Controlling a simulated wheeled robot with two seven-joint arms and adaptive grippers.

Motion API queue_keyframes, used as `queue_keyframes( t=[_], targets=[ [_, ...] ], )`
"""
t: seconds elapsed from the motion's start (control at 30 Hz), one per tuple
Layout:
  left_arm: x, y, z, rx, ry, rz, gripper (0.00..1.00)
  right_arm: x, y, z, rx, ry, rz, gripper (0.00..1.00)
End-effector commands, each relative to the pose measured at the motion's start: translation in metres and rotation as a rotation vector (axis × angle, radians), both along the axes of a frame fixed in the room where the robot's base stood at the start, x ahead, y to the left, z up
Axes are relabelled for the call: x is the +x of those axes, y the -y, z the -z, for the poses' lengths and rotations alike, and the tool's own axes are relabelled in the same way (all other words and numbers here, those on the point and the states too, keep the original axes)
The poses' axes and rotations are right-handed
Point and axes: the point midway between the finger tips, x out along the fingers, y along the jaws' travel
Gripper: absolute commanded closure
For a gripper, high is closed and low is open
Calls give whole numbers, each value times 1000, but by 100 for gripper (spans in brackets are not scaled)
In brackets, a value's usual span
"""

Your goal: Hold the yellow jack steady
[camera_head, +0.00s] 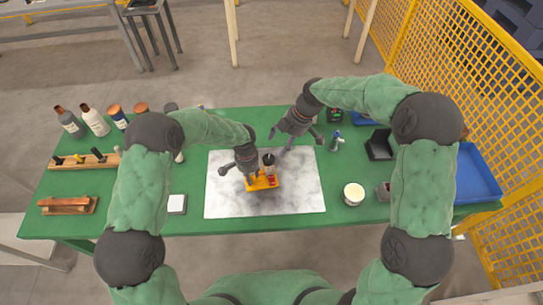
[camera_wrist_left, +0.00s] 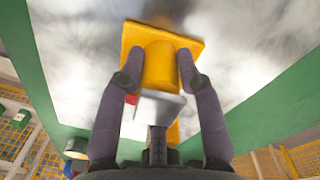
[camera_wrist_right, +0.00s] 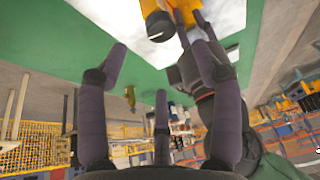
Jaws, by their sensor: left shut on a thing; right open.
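The yellow jack (camera_head: 263,184) stands on the white marbled mat (camera_head: 300,200) near its middle. My left gripper (camera_head: 254,176) comes down on it from the left. In the left wrist view my left gripper (camera_wrist_left: 159,76) has a finger on each side of the jack's yellow body (camera_wrist_left: 158,62), above its square base plate. A dark-topped piece with a pale band (camera_head: 268,160) rises at the jack. In the right wrist view the jack (camera_wrist_right: 149,8) shows at the top edge. My right gripper (camera_head: 280,144) is open and empty, behind and right of the jack.
Bottles (camera_head: 95,121) and a wooden rack (camera_head: 82,161) stand at the left of the green table. A white-topped tub (camera_head: 353,194), a dark bin (camera_head: 380,145) and a blue tray (camera_head: 478,175) are at the right. The mat's right part is bare.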

Motion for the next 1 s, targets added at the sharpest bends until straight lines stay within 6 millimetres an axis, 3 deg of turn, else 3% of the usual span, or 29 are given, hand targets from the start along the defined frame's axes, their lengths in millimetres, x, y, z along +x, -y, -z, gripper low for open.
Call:
queue_keyframes(
  t=[0.3,0.5,0.97,1.0],
  targets=[
    [1,0,-1,0,2,-1,100,-1,-23,55,0,-3,0,34],
    [1,0,-1,0,2,-1,100,-1,-33,78,0,-3,1,34],
    [1,0,-1,0,2,-1,100,0,-37,88,0,0,2,34],
    [1,0,-1,0,2,-1,100,0,-37,88,0,0,2,46]
  ],
)
